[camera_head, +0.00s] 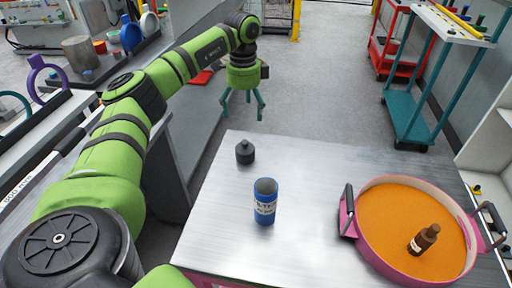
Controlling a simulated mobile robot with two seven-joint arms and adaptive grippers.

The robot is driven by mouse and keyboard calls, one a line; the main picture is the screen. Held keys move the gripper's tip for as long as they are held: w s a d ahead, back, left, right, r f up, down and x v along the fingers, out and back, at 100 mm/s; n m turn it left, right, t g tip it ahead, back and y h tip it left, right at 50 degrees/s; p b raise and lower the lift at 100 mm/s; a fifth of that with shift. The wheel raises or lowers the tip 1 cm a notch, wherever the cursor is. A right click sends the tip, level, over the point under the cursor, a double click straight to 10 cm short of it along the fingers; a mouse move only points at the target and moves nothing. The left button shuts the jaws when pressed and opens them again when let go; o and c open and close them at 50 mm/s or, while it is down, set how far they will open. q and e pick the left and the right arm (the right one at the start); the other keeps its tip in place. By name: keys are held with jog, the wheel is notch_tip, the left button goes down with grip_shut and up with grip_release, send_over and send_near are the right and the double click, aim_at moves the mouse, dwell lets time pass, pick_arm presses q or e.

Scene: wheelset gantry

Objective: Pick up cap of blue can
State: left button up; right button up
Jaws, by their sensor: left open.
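A blue can (265,202) with a white label stands upright on the metal table, and its top looks uncovered. A small black cap (245,152) with a knob on top sits on the table behind the can and a little to its left, apart from it. My left gripper (244,112) is open and empty, its teal fingers pointing down. In the picture it shows above the cap, near the table's far edge. My right gripper is not in view.
A pink-rimmed round pan (352,238) with an orange inside stands at the table's right, with a brown bottle (424,239) in it. The table (310,170) is bare between can and pan. A teal cart (408,120) stands on the floor beyond.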

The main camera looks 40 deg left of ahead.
pick_arm(q)
jog(key=b, duration=0.6)
send_over(245, 148)
jog(key=w, duration=0.1)
jog(key=f, duration=0.8)
jog(key=shift+a+f, duration=0.2)
jog(key=shift+f, duration=0.2)
jog(key=shift+s+f+p, duration=0.25)
jog(key=shift+f+p, duration=0.15)
jog(key=shift+f, duration=0.5)
notch_tip(245, 148, down, 4)
jog(key=shift+r+p, duration=0.1)
jog(key=shift+p, duration=0.3)
jog(key=shift+f, duration=0.5)
jog(key=c, duration=1.1)
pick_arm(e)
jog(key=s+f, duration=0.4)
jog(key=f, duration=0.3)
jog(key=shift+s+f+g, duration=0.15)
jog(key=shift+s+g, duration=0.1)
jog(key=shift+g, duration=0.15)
